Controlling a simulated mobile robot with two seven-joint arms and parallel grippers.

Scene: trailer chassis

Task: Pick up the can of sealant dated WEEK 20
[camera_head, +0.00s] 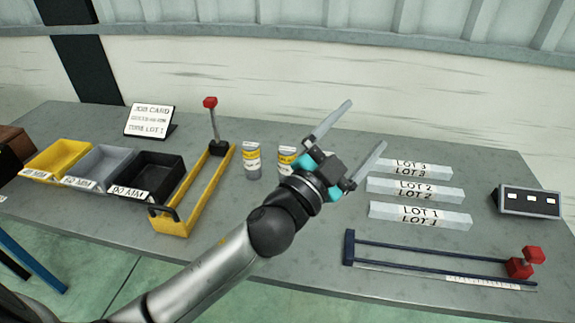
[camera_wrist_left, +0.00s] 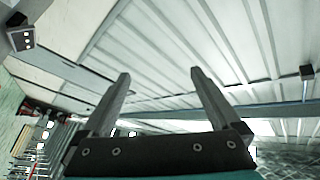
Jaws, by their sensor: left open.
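Two small grey cans with white and yellow labels stand upright on the workbench in the head view: a left can (camera_head: 252,161) and a right can (camera_head: 286,159). The print on their labels is too small to read, so I cannot tell which is dated WEEK 20. My left gripper (camera_head: 365,124) is open and empty, above the bench and right of the cans, its fingers pointing to the upper right. Its wrist partly covers the right can. In the left wrist view the open fingers (camera_wrist_left: 160,74) point at the wall, with no can between them. My right gripper is not in view.
Left on the bench (camera_head: 105,223) are a yellow bin (camera_head: 57,160), grey bin (camera_head: 103,165), black bin (camera_head: 150,173), job card (camera_head: 150,120) and yellow frame with a red-topped lever (camera_head: 172,222). Right are several LOT bars (camera_head: 415,190), a blue frame (camera_head: 430,262) and a dark box (camera_head: 528,201).

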